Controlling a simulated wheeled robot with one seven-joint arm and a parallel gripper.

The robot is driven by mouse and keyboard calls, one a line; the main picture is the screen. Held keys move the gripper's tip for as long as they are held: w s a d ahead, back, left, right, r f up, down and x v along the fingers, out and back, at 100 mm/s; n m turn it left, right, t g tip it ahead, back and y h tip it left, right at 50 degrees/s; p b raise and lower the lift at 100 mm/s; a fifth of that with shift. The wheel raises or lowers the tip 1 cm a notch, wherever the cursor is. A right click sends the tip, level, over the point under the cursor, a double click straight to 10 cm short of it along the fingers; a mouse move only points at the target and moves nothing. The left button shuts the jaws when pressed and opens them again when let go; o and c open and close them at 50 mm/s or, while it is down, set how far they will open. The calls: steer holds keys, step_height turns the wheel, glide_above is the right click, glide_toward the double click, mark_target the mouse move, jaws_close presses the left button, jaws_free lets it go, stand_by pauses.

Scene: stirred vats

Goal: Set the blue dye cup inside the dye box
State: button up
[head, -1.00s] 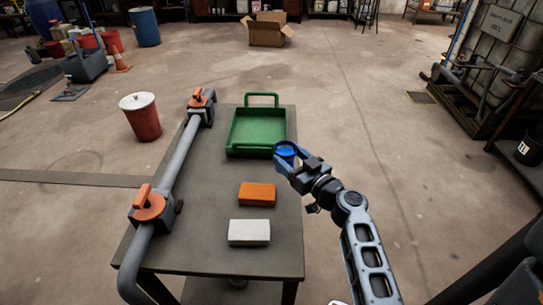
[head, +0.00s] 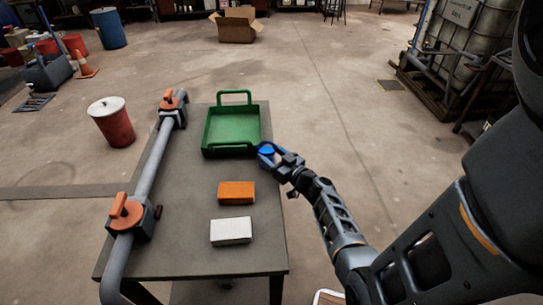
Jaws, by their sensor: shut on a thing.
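The blue dye cup (head: 267,150) is small and sits between the jaws of my gripper (head: 268,153), which is shut on it. The cup is partly hidden by the jaws. The gripper is at the right edge of the table, beside the near right corner of a green open tray-like box (head: 231,149) with raised handles, which may be the dye box. The cup appears outside the box, close to its corner. The box looks empty. I cannot tell the cup's exact height.
An orange block (head: 237,192) and a white block (head: 231,232) lie on the grey table (head: 185,235) in front of the box. A grey pipe (head: 146,170) with orange-handled valves runs along the table's left side. A red bin (head: 112,126) stands on the floor.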

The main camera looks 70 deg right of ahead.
steer(key=shift+f, duration=0.25)
steer(key=o, duration=1.2)
steer(key=shift+r, duration=0.15)
